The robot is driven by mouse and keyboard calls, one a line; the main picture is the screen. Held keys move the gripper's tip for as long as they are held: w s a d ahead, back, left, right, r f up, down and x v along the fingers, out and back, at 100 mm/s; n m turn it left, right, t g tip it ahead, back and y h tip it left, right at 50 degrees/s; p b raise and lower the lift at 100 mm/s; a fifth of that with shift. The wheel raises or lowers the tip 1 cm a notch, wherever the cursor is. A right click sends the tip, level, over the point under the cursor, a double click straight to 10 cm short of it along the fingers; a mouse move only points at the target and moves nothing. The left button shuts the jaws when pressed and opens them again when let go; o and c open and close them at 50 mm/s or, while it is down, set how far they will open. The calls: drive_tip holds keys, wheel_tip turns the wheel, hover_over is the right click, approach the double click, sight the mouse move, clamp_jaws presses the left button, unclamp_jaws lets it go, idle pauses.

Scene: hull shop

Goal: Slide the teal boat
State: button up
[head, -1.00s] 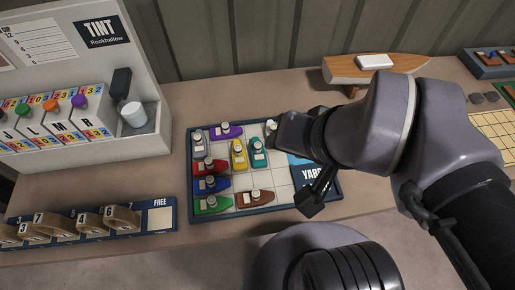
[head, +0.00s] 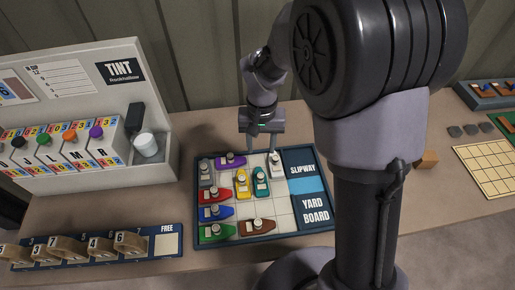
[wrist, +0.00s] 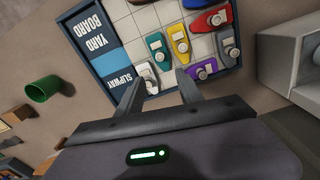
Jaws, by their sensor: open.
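The teal boat (head: 261,182) stands on the yard board (head: 284,236), right of the yellow boat (head: 242,183). A white boat (head: 276,165) sits behind it to the right, and a purple boat (head: 230,160) behind to the left. My gripper (head: 262,152) is open and empty over the board's back edge, pointing down, short of the teal boat. In the wrist view the teal boat (wrist: 156,46) lies ahead of my spread fingers (wrist: 159,80), with the white boat (wrist: 148,76) by the left finger and the purple boat (wrist: 199,70) by the right one.
Several other boats, including a red one (head: 214,196) and a brown one (head: 257,227), fill the left and front cells. Some cells right of the teal boat look bare. The blue slipway strip (head: 308,186) lies at the right. The tint stand (head: 172,140) stands left of the board.

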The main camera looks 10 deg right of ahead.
sight(261, 174)
wheel_tip(261, 174, down, 15)
drive_tip(key=b, duration=0.4)
drive_tip(key=shift+b, duration=0.35)
clamp_jaws()
idle(0.8)
